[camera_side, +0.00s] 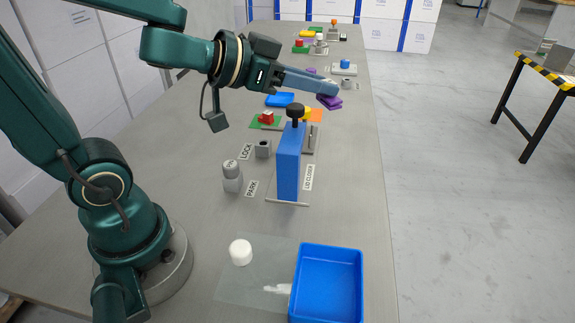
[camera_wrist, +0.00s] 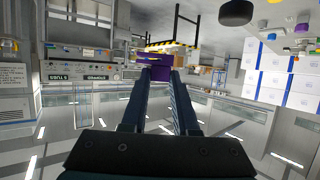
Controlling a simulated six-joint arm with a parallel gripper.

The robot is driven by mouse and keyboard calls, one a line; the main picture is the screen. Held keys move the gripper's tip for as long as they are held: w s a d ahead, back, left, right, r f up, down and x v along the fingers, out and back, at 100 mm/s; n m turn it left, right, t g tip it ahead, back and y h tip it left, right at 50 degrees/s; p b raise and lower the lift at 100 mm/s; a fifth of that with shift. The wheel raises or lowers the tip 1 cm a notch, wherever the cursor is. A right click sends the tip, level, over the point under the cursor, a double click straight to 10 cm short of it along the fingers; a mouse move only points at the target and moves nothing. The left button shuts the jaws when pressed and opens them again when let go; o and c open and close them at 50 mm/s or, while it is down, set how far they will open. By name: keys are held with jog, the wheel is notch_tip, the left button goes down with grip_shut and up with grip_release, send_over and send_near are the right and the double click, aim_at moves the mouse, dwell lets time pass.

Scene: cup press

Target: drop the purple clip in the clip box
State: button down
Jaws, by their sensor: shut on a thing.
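My gripper (camera_side: 330,90) is raised above the bench behind the blue press and reaches to the right. It is shut on a purple clip (camera_side: 329,102), which shows just under the fingertips. The wrist view shows the purple clip (camera_wrist: 160,72) at the tips between the two fingers. A small shallow blue tray (camera_side: 280,100) lies on the bench left of the clip. A large open blue box (camera_side: 328,285) sits at the front edge and looks empty. I cannot tell by label which of these is the clip box.
The tall blue press (camera_side: 289,163) with a black knob stands mid-bench. A red block on a green mat (camera_side: 265,121) and grey fixtures stand near it. A white cap (camera_side: 240,252) lies on a clear plate in front. More parts stand along the far bench.

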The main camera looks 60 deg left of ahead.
jog(key=s+d+f+m+g+h, duration=0.1)
jog(key=s+d+m+g+h, duration=0.2)
jog(key=d+m+g+h, duration=0.3)
jog(key=s+d+f+m+g+h, duration=0.2)
jog(key=d+m+g+h, duration=0.15)
jog(key=d+m, duration=0.35)
jog(key=s+d+f+m+g, duration=0.1)
jog(key=s+d+f+g, duration=0.1)
jog(key=f, duration=0.3)
jog(key=s+d+f+m+g+h, duration=0.1)
jog(key=s+f+m+g, duration=0.1)
jog(key=f, duration=0.2)
jog(key=shift+s+d+f, duration=0.25)
jog(key=shift+d+f, duration=0.1)
jog(key=shift+f, duration=0.05)
jog(key=shift+h, duration=0.25)
jog(key=c, duration=0.6)
grip_release()
jog(key=shift+a+r, duration=0.1)
